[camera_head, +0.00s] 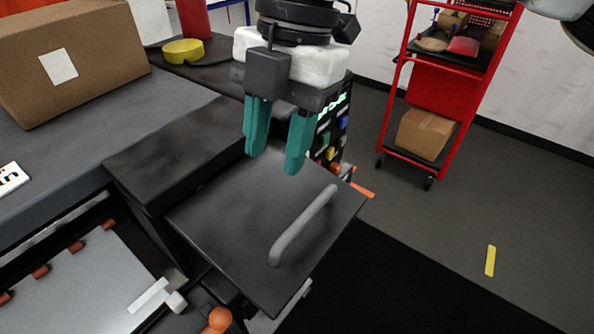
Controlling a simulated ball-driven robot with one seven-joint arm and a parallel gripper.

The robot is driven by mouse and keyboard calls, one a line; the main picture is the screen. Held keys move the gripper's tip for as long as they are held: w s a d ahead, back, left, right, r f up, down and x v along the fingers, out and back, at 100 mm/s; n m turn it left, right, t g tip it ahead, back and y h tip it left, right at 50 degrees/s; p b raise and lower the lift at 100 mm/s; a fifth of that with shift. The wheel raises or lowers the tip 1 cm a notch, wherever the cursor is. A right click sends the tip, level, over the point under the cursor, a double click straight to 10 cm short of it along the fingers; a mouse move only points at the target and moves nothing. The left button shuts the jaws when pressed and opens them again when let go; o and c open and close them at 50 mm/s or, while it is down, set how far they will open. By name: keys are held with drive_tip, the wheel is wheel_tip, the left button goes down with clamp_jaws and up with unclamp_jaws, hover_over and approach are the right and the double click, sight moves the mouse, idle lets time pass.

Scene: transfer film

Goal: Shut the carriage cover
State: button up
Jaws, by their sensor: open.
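The carriage cover appears to be the dark flat panel (240,230) with a grey bar handle (303,226) along its right side. The panel juts out to the right of a dark raised housing (175,150). I cannot tell from this view how far the cover is open. My gripper (274,160) points down over the far edge of the panel, left of and beyond the handle. Its two teal fingers are apart with nothing between them. Whether the fingertips touch the panel cannot be told.
A red cart (446,90) stands at the back right. An orange knob (219,319) is near the bottom. The floor at right is clear around a yellow strip (490,261).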

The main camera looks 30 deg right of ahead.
sight(308, 211)
drive_tip(key=d+f+h, duration=0.1)
drive_tip(key=f, duration=0.2)
drive_tip(key=s+d+f+m+h+p, duration=0.1)
drive_tip(key=f, duration=0.3)
drive_tip(key=d+f+p, duration=0.1)
drive_tip(key=f, duration=0.3)
drive_tip(key=shift+s+f+m+h, duration=0.15)
drive_tip(key=shift+s+m+h, duration=0.15)
drive_tip(key=shift+s+h, duration=0.1)
drive_tip(key=shift+d, duration=0.1)
clamp_jaws()
